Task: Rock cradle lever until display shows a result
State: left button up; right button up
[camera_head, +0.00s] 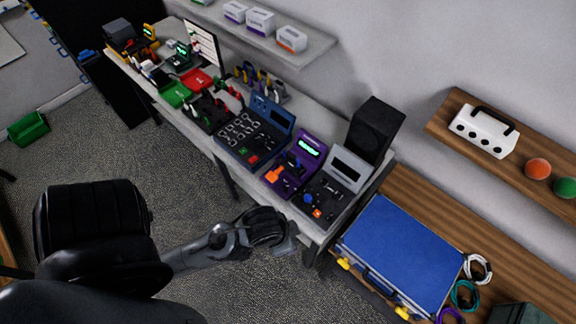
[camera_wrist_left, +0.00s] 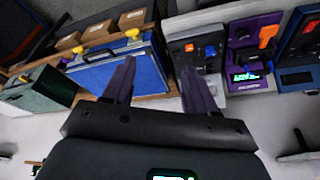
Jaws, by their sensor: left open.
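A purple tester (camera_head: 292,163) stands on the grey workbench, with an orange lever-like part (camera_head: 274,174) and a lit green display (camera_head: 310,147); its text is too small to read. The tester also shows at the upper right of the left wrist view (camera_wrist_left: 236,58). Beside it is a grey device (camera_head: 322,203) with a dark display (camera_head: 350,163), a blue knob and an orange part. I cannot tell which device has the cradle lever. My left gripper (camera_head: 286,238) is in front of the bench near the grey device. Its fingers (camera_wrist_left: 160,72) are apart and empty. My right gripper is not in view.
A dark blue panel device (camera_head: 240,138) stands left of the tester, and a black speaker (camera_head: 374,130) behind the grey device. A blue case (camera_head: 400,250) lies on the wooden bench at right, near several coiled cables (camera_head: 465,294). The floor before the bench is clear.

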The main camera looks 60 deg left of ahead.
pick_arm(q)
jog(key=shift+c, duration=0.2)
grip_shut()
dwell(1.6)
